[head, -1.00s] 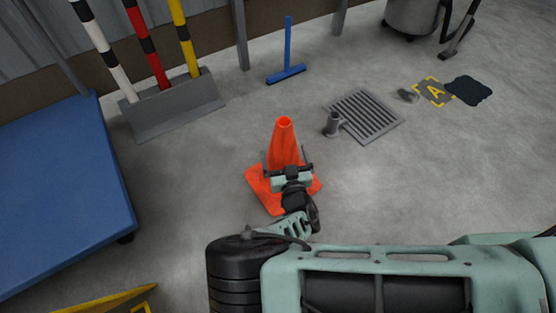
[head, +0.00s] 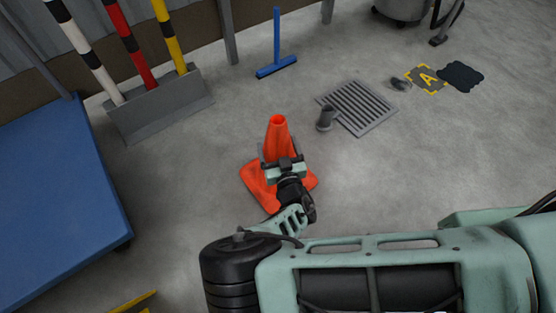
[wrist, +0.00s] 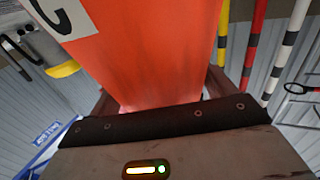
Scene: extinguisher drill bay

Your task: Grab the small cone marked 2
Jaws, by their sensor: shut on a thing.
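An orange cone (head: 278,135) with a square orange base stands in the middle of the head view. My gripper (head: 281,161) is shut on the cone's body from the near side, one finger on each side. In the wrist view the cone (wrist: 155,50) fills the middle between the jaws. A white label (wrist: 62,14) with part of a dark mark shows on it, cut off by the frame edge, so the number cannot be read. I cannot tell whether the base touches the floor.
A blue platform (head: 55,190) stands at the left. A grey stand (head: 160,115) holds striped poles behind it. A blue squeegee (head: 277,68), a floor grate (head: 360,107) with a short grey post (head: 325,118), and a yellow A marking (head: 427,79) lie beyond.

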